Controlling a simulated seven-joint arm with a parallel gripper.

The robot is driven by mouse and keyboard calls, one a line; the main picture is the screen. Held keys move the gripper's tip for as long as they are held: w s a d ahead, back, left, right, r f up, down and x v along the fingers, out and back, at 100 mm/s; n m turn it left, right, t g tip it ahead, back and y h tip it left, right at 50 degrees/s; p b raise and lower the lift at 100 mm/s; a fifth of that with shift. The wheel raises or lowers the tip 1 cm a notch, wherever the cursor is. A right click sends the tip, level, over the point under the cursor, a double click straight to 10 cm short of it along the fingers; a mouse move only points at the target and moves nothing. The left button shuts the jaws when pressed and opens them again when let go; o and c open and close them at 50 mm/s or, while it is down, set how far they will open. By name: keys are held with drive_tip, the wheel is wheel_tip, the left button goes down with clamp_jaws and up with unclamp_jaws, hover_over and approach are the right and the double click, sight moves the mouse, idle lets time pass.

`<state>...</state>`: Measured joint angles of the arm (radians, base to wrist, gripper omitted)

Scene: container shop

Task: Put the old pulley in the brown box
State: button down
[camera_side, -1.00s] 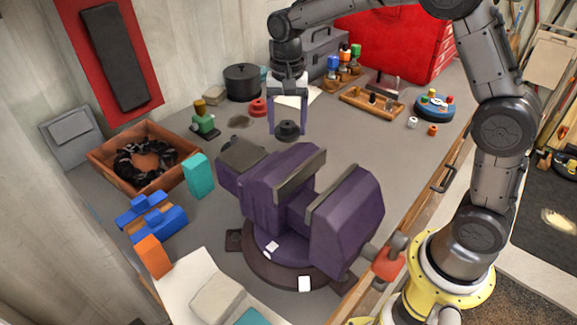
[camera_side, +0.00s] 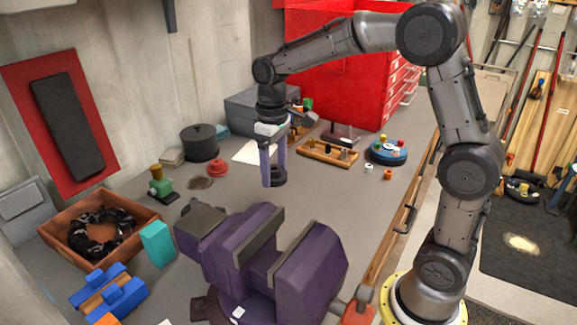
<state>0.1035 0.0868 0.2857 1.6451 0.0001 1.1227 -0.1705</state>
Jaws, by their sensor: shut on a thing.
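The old pulley (camera_side: 274,178) is a small dark grey round piece. My gripper (camera_side: 273,174) is shut on it, with purple fingers pointing down on either side. It hangs over the grey bench behind the purple vise; its height above the bench is hard to tell. The brown box (camera_side: 133,209) is an open wooden box at the left of the bench, with a dark coiled bundle (camera_side: 100,229) in it. My gripper is well to the right of the box and apart from it.
The purple vise (camera_side: 260,255) stands in front. A teal block (camera_side: 157,243) stands at the box's right side.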

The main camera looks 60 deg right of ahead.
drive_tip(key=s+d+r, duration=0.6)
drive_tip(key=s+r, duration=0.1)
drive_tip(key=shift+m, duration=0.4)
drive_tip(key=w+d+f, duration=0.1)
drive_tip(key=w+f, duration=0.1)
drive_tip(key=w, duration=0.2)
drive_tip(key=w+d+f, duration=0.2)
drive_tip(key=w+f, duration=0.1)
drive_tip(key=w+d+f, duration=0.1)
drive_tip(key=w+f, duration=0.2)
drive_tip(key=w, duration=0.1)
drive_tip(key=shift+w+d+f, duration=0.1)
drive_tip(key=shift+w+d, duration=0.2)
drive_tip(key=shift+w+d+f, duration=0.15)
drive_tip(key=shift+w+f, duration=0.35)
drive_tip(key=shift+f, duration=0.1)
drive_tip(key=shift+w+f, duration=0.2)
drive_tip(key=shift+f, duration=1.55)
drive_tip(key=shift+f, duration=0.15)
unclamp_jaws()
